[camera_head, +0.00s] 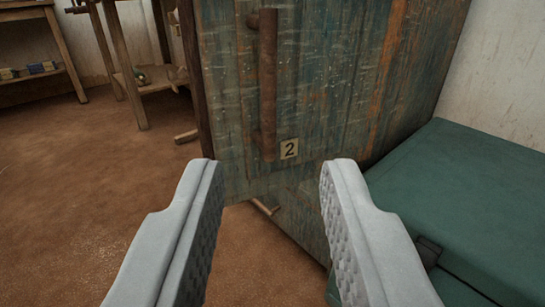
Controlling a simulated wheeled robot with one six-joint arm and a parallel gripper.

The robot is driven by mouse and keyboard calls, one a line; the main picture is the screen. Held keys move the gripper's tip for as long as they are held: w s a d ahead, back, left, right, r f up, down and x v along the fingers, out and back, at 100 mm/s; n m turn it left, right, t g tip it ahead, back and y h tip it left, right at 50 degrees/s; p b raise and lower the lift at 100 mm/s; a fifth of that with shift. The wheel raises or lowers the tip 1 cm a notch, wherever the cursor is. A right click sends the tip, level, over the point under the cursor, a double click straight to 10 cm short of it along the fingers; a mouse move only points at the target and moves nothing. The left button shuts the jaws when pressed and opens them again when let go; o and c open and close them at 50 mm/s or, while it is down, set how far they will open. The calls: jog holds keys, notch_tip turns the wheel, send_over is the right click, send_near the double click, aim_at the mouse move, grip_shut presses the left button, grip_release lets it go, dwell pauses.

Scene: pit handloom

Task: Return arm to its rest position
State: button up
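My gripper (271,190) is open, with its two grey padded fingers well apart and nothing between them. The fingers point at a worn teal wooden panel (335,75) that looks like a door. A rusty vertical handle (267,85) is on the panel, above the gap between the fingers. A small label with the number 2 (289,149) is beside the handle's lower end. The fingers appear apart from the handle. The rest of my arm is not in view.
A green chest (470,195) with a dark latch stands at the right. Wooden shelves (38,40) with small items are at the back left, and a wooden stand (140,85) is nearer the panel. The brown floor (80,200) at the left is clear.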

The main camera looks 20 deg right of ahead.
jog(key=s+a+r+n+y, duration=0.15)
jog(key=s+r, duration=0.35)
jog(key=r, duration=0.6)
jog(key=s+a+r+y, duration=0.1)
jog(key=s+a+r, duration=0.25)
jog(key=r, duration=0.75)
jog(key=s+a+r+y, duration=0.1)
jog(key=s+r, duration=0.5)
jog(key=r, duration=0.5)
jog(key=s+a+r, duration=0.1)
jog(key=s+r, duration=0.4)
jog(key=s, duration=0.6)
jog(key=s+a+r+n+y, duration=0.1)
jog(key=s+r, duration=0.4)
jog(key=s, duration=0.6)
jog(key=s+a+r+n+y, duration=0.1)
jog(key=s+r, duration=0.4)
jog(key=s, duration=0.6)
jog(key=shift+s+a+r, duration=0.35)
jog(key=shift+a, duration=0.2)
